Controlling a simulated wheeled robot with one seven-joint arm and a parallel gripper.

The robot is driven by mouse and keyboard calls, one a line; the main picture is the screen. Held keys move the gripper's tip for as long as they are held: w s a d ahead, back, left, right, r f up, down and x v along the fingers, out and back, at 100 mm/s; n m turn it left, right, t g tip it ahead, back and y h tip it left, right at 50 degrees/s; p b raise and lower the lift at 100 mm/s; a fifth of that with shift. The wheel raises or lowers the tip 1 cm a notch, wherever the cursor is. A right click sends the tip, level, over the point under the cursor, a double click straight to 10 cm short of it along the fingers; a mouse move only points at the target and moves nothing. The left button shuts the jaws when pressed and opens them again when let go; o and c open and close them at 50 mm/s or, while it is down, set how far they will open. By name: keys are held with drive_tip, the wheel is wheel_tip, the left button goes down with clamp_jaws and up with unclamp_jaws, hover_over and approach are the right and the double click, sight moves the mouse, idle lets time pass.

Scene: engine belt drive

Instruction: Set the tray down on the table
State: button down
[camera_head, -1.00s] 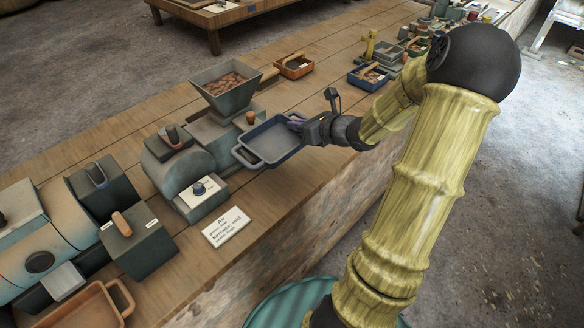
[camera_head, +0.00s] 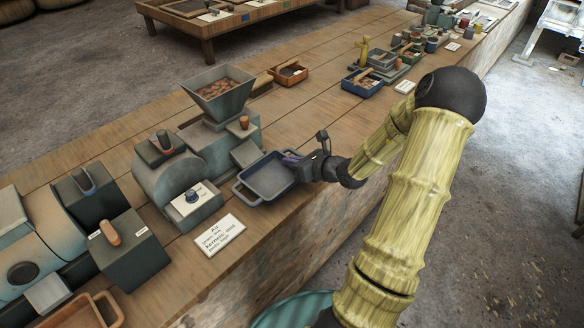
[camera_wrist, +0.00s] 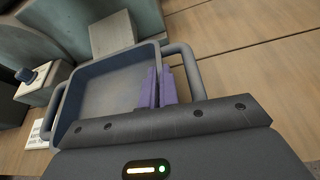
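The tray (camera_head: 268,181) is an empty, shallow blue-grey pan with loop handles. It is roughly level over the front part of the wooden table (camera_head: 300,122), beside the mill's small outlet block. I cannot tell whether its underside touches the table. My gripper (camera_head: 292,158) comes from the right and is shut on the tray's right side. In the wrist view, the purple fingers (camera_wrist: 160,88) straddle the tray's right wall next to the handle, and the tray (camera_wrist: 108,85) fills the middle. The gripper body hides the tray's near edge.
The green mill with a hopper of brown beans (camera_head: 220,90) stands left and behind the tray. A white text card (camera_head: 220,235) lies in front on the left. Orange (camera_head: 290,73) and blue (camera_head: 364,82) bins stand farther back. The table's front edge is close to the tray.

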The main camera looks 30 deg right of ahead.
drive_tip(key=shift+f, duration=1.15)
drive_tip(key=shift+f, duration=0.2)
drive_tip(key=c, duration=1.7)
unclamp_jaws()
drive_tip(key=shift+r, duration=0.15)
drive_tip(key=shift+s+d+r, duration=0.1)
drive_tip(key=shift+s+d, duration=0.05)
drive_tip(key=p+v, duration=0.1)
drive_tip(key=v, duration=1)
drive_tip(key=shift+s+r, duration=0.1)
drive_tip(key=shift+s, duration=0.2)
